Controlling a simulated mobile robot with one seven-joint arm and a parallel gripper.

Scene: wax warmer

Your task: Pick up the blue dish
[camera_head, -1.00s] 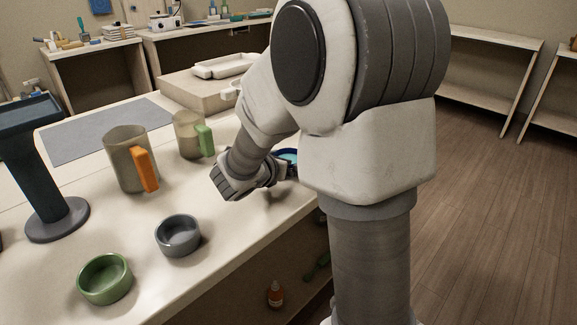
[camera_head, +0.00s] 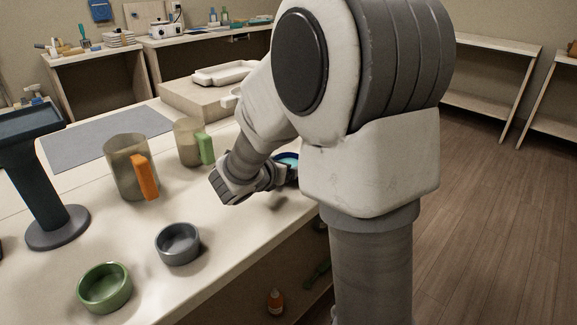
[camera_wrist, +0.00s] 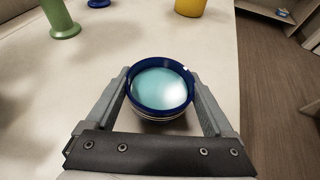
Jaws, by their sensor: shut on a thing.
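The blue dish (camera_wrist: 161,87) is a round bowl with a dark blue rim and a pale teal inside. In the wrist view it sits between the two fingers of my gripper (camera_wrist: 163,95), which is shut on it from both sides. In the head view only a part of the dish (camera_head: 288,160) shows, mostly hidden behind my arm near the table's right edge. Whether its base touches the table is hard to tell.
A grey bowl (camera_head: 178,243) and a green bowl (camera_head: 105,287) stand at the front. A jug with an orange handle (camera_head: 131,166), a jug with a green handle (camera_head: 189,141) and a dark stand (camera_head: 40,180) are to the left.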

